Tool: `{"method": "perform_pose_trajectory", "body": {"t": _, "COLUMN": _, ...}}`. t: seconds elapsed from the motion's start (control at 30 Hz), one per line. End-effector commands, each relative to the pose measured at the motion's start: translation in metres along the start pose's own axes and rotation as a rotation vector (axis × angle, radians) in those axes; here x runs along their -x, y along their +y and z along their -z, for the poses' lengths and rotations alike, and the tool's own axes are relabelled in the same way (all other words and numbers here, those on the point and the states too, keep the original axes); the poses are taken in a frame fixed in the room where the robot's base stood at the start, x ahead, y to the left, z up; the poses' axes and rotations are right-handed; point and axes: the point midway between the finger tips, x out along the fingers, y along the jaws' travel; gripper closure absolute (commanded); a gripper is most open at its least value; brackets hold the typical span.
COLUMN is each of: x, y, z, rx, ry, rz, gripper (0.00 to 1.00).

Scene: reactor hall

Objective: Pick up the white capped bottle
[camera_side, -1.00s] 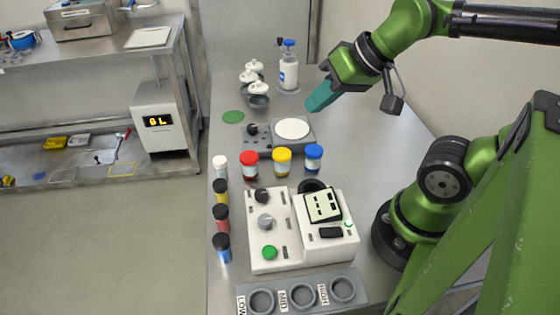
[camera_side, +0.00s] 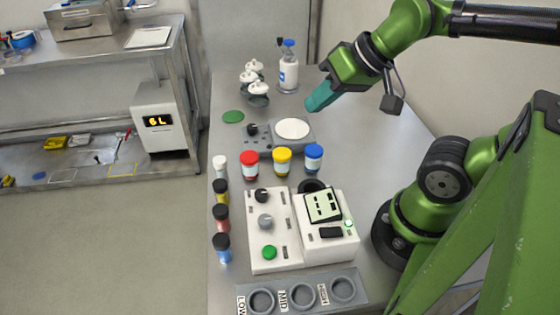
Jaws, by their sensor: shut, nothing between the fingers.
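The white capped bottle (camera_side: 220,167) is small and stands upright near the left edge of the steel table, at the head of a column of small bottles. It is left of the red capped jar (camera_side: 249,165). My gripper (camera_side: 312,108) has teal fingers and is shut and empty. It hangs above the far part of the table, up and to the right of the white capped bottle and well apart from it.
Yellow (camera_side: 282,161) and blue (camera_side: 314,158) capped jars stand right of the red one. Black capped bottles (camera_side: 221,217) line up in front. A round-plated device (camera_side: 293,129), white console (camera_side: 275,228) and cup rack (camera_side: 330,291) are nearby. A dispenser bottle (camera_side: 288,74) stands behind.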

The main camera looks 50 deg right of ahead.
Motion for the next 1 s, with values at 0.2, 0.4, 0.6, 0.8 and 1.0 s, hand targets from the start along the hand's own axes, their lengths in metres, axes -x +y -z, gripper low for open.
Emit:
{"method": "perform_pose_trajectory", "body": {"t": 0.2, "x": 0.000, "y": 0.000, "z": 0.000, "rx": 0.000, "ry": 0.000, "rz": 0.000, "gripper": 0.92}}
{"method": "perform_pose_trajectory", "body": {"t": 0.4, "x": 0.000, "y": 0.000, "z": 0.000, "rx": 0.000, "ry": 0.000, "rz": 0.000, "gripper": 0.62}}
{"method": "perform_pose_trajectory", "body": {"t": 0.6, "x": 0.000, "y": 0.000, "z": 0.000, "rx": 0.000, "ry": 0.000, "rz": 0.000, "gripper": 0.36}}
{"method": "perform_pose_trajectory", "body": {"t": 0.8, "x": 0.000, "y": 0.000, "z": 0.000, "rx": 0.000, "ry": 0.000, "rz": 0.000, "gripper": 0.36}}
{"method": "perform_pose_trajectory", "body": {"t": 1.0, "x": -0.018, "y": -0.003, "z": -0.003, "rx": 0.013, "ry": -0.078, "rz": -0.018, "gripper": 0.36}}
